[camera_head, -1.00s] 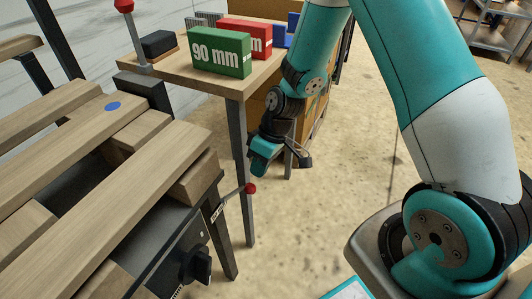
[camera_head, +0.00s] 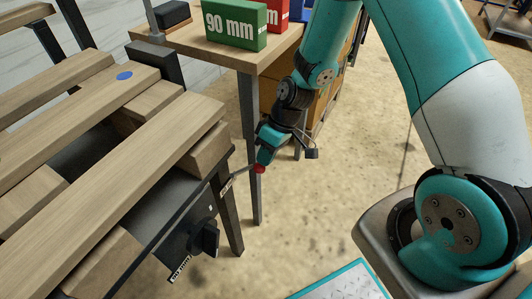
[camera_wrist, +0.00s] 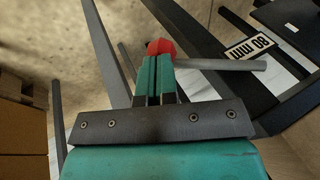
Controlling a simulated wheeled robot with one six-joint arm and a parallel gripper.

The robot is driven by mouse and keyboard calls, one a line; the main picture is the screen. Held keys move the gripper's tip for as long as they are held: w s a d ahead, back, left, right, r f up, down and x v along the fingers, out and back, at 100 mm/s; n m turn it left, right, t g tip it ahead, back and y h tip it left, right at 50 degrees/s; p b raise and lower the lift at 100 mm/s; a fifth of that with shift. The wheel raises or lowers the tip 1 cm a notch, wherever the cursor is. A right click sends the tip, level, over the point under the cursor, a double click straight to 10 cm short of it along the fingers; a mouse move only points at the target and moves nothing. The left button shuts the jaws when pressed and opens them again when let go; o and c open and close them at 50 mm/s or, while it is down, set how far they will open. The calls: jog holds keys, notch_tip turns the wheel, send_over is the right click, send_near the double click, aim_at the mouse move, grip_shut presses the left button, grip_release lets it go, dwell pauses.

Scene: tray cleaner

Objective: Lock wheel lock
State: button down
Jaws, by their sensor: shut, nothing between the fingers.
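A metal lever with a red ball knob (camera_head: 259,168) sticks out from the side of the wooden slatted bench. The red knob (camera_wrist: 160,47) and its grey rod (camera_wrist: 225,64) also show in the wrist view. My gripper (camera_head: 264,158) is at the knob, pointing down at it. In the wrist view its teal fingers (camera_wrist: 155,65) are shut side by side with nothing between them. The knob lies just at or beyond the fingertips; I cannot tell whether they touch. Nothing is labelled as the wheel lock.
The slatted bench (camera_head: 100,170) fills the left, with a black rotary knob (camera_head: 205,238) on its side. A wooden table (camera_head: 190,45) behind carries a green 90 mm block (camera_head: 235,26) and a red block (camera_head: 278,14). The floor right of the lever is open.

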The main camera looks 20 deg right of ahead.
jog(key=shift+s+a+f+g+y, duration=0.15)
jog(key=shift+f+g+y, duration=0.3)
jog(key=shift+f, duration=0.35)
jog(key=s+a+f+m+g+y+b, duration=0.1)
jog(key=s+a+f+g+y+b, duration=0.1)
jog(key=s+a+f+g+y, duration=0.1)
notch_tip(320, 180, down, 3)
jog(key=s+a+y, duration=0.1)
jog(key=a+y, duration=0.1)
jog(key=y, duration=0.1)
jog(key=shift+a, duration=0.25)
jog(key=shift+s+a+f+g, duration=0.1)
jog(key=shift+a+f+g, duration=0.05)
jog(key=shift+f+g, duration=0.1)
jog(key=shift+r, duration=0.1)
jog(key=w+d+f+v, duration=0.1)
jog(key=f+v, duration=0.1)
jog(key=v, duration=1.2)
jog(key=shift+f+p, duration=0.35)
